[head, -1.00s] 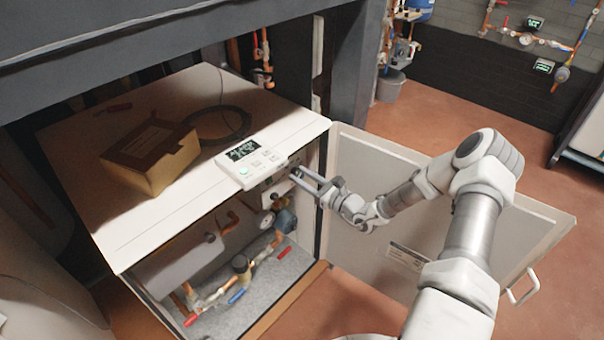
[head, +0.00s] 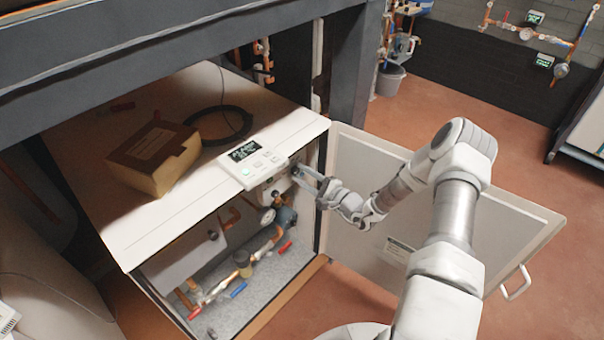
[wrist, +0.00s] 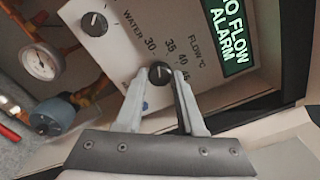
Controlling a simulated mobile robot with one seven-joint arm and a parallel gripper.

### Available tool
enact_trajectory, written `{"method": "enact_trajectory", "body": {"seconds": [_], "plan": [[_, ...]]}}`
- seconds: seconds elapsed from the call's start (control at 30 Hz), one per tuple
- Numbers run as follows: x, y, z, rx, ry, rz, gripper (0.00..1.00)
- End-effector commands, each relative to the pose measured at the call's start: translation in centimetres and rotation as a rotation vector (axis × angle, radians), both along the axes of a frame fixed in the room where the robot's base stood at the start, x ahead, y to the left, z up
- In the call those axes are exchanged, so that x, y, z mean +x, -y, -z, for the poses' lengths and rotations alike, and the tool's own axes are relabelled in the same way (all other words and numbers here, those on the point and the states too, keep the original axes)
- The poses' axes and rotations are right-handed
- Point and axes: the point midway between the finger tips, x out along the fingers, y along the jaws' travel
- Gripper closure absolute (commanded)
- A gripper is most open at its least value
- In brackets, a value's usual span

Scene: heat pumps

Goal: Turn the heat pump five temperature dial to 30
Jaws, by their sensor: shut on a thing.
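In the wrist view, a small black dial (wrist: 160,73) sits on a white panel (wrist: 117,55). The scale beside it reads 30, 35, 40 and 45, with "FLOW °C" and "WATER" printed near it. My gripper (wrist: 158,78) has one finger on each side of the dial and is shut on it. A pale mark shows on the dial, but I cannot tell exactly which number it points to. In the head view, my gripper (head: 302,178) reaches into the open cabinet just below the white control box; the dial is too small to make out there.
A second black knob (wrist: 94,24) and a green "NO FLOW ALARM" display (wrist: 228,32) flank the dial. A gauge (wrist: 40,62) and blue valve (wrist: 51,117) are close by. The open cabinet door (head: 440,215) stands beside my arm. A cardboard box (head: 155,155) rests on top.

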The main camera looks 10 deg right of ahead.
Motion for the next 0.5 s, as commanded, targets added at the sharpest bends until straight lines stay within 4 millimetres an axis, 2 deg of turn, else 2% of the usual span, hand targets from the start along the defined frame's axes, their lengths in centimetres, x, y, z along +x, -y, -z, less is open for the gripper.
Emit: {"method": "enact_trajectory", "body": {"seconds": [0.2, 0.5], "plan": [[-0.05, 0.01, 0.06, -0.106, 0.075, -0.001, 1.0], [-0.05, 0.05, 0.06, -0.177, 0.126, -0.001, 1.0]]}}
